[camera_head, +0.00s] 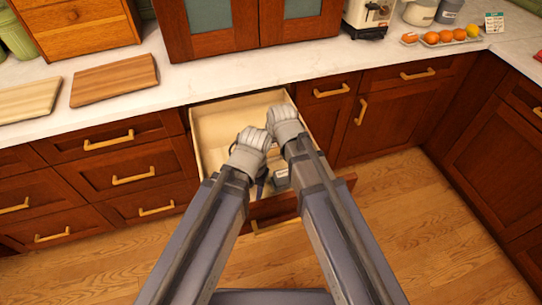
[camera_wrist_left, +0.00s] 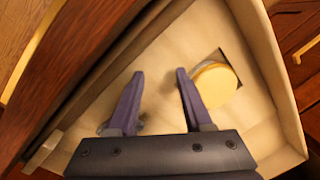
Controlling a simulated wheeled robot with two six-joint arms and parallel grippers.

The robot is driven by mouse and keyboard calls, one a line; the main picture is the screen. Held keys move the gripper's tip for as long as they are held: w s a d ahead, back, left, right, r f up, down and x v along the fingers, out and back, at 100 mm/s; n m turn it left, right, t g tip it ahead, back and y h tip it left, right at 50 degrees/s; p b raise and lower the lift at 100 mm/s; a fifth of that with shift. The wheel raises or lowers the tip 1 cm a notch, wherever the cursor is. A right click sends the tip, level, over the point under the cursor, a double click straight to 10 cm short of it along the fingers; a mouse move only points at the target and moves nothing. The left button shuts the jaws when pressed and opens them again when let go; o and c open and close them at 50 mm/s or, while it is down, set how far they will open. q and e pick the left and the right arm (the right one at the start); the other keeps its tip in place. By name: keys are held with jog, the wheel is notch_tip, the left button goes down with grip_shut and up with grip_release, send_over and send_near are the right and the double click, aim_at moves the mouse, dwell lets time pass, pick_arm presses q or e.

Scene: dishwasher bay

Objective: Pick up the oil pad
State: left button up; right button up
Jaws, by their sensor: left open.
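A round pale-yellow-topped item (camera_wrist_left: 213,84) lies in the open drawer (camera_wrist_left: 262,45) in the left wrist view. It is the likeliest oil pad, but I cannot read it for sure. My left gripper (camera_wrist_left: 159,76) is open and empty, its fingers over the drawer floor. The round item is just beyond and right of the right-hand finger, not between the fingers. In the head view my left gripper (camera_head: 262,182) is low over the drawer, and a small grey-white object (camera_head: 281,178) shows beside it. My right wrist is over the drawer too; its fingertips are hidden.
The drawer's walls (camera_head: 200,128) and front (camera_head: 275,208) enclose the work space closely. My two wrists are close together. The countertop (camera_head: 215,80) is above and behind, with cutting boards (camera_head: 115,78) on the left and a tray of oranges (camera_head: 450,40) on the right.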

jog(key=shift+c, duration=0.2)
jog(key=c, duration=1.4)
